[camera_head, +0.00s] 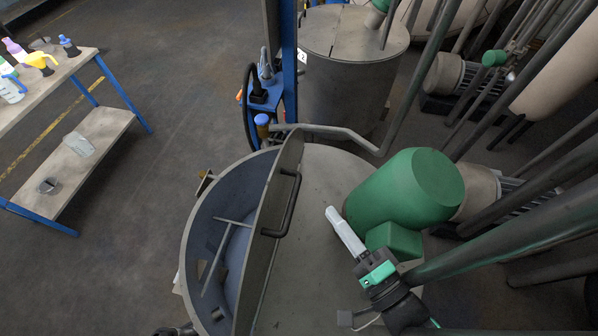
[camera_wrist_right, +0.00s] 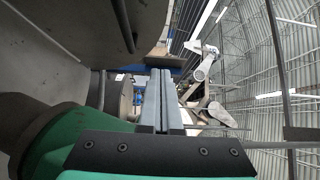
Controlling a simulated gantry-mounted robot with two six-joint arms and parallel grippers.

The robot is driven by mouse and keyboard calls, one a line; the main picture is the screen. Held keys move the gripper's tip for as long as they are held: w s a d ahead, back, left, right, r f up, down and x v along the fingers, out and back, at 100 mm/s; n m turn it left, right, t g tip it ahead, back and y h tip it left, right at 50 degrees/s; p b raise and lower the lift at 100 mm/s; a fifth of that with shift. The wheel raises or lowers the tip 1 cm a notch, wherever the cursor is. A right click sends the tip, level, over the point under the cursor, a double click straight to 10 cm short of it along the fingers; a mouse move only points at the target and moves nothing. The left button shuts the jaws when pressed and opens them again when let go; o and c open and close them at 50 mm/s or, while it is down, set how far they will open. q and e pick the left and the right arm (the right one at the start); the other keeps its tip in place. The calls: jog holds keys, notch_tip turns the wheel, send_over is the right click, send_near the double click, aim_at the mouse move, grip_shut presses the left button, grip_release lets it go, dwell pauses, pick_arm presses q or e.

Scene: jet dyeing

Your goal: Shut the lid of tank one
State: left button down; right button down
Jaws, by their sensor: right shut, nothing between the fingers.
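The near round grey tank (camera_head: 330,185) has an open hatch on its left side, with a blue-grey inside showing. Its lid (camera_head: 277,205) stands raised, nearly upright, along the middle of the tank top. A dark bar handle (camera_head: 290,205) is fixed to the lid's right face. My right gripper (camera_head: 331,212) is shut and empty, above the tank top to the right of the lid and apart from the handle. Its closed fingers also show in the right wrist view (camera_wrist_right: 160,85). My left gripper cannot be made out in these views.
A green motor (camera_head: 410,190) stands on the tank just right of my right gripper. A second grey tank (camera_head: 350,85) with a number label is behind. A blue post (camera_head: 289,60) and pipes stand nearby. A bench with bottles (camera_head: 40,85) is at the left.

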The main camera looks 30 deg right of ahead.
jog(key=w, duration=0.1)
jog(key=p, duration=0.1)
send_near(277, 164)
jog(key=w+d, duration=0.2)
jog(key=d, duration=0.1)
jog(key=w+a, duration=0.2)
jog(key=w, duration=0.1)
jog(key=shift+w+a, duration=0.1)
jog(key=shift+w, duration=0.05)
jog(key=shift+w+a, duration=0.25)
jog(key=shift+w, duration=0.05)
jog(key=shift+w, duration=0.1)
